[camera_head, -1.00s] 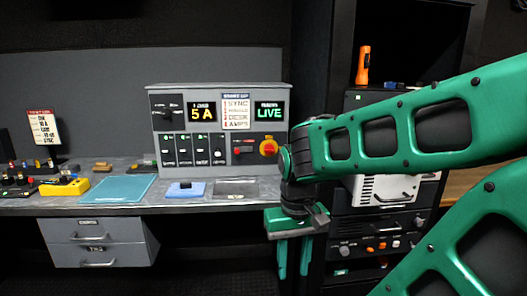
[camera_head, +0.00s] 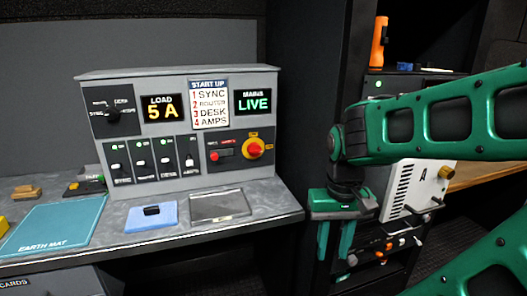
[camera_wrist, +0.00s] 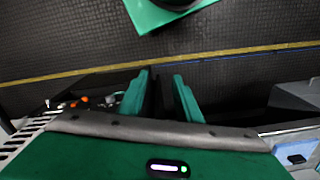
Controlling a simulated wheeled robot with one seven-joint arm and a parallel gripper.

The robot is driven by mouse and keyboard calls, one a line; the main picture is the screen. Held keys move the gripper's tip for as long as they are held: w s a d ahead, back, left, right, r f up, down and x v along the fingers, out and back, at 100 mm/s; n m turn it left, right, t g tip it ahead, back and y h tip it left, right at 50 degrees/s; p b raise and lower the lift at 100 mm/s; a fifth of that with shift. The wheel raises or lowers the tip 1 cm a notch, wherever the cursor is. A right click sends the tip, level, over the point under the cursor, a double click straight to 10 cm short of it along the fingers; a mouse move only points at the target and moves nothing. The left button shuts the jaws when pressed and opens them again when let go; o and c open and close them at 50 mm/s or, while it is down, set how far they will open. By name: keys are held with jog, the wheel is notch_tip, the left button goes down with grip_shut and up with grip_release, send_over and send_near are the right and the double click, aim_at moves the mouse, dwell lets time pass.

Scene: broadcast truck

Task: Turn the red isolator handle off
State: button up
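The handle does not show in the wrist view.
A small red lever (camera_head: 223,149) sits just left of the handle. The desk (camera_head: 277,203) holds a blue pad (camera_head: 151,216), a grey tray (camera_head: 220,206) and a teal earth mat (camera_head: 52,228). A dark equipment rack (camera_head: 383,82) with an orange torch (camera_head: 379,42) stands right.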

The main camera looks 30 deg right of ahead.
jog(key=shift+a, duration=0.1)
jog(key=o, duration=0.4)
jog(key=shift+w, duration=0.1)
jog(key=o, duration=0.3)
jog(key=shift+s+r, duration=0.2)
jog(key=shift+s, duration=0.05)
jog(key=m+t+h, duration=0.1)
jog(key=m+t, duration=0.5)
jog(key=t, duration=1)
send_near(257, 151)
jog(key=w, duration=0.3)
jog(key=w+f, duration=0.1)
jog(key=w, duration=0.5)
jog(key=shift+w+d+f, duration=0.2)
jog(key=shift+d+f, duration=0.1)
jog(key=shift+f, duration=0.1)
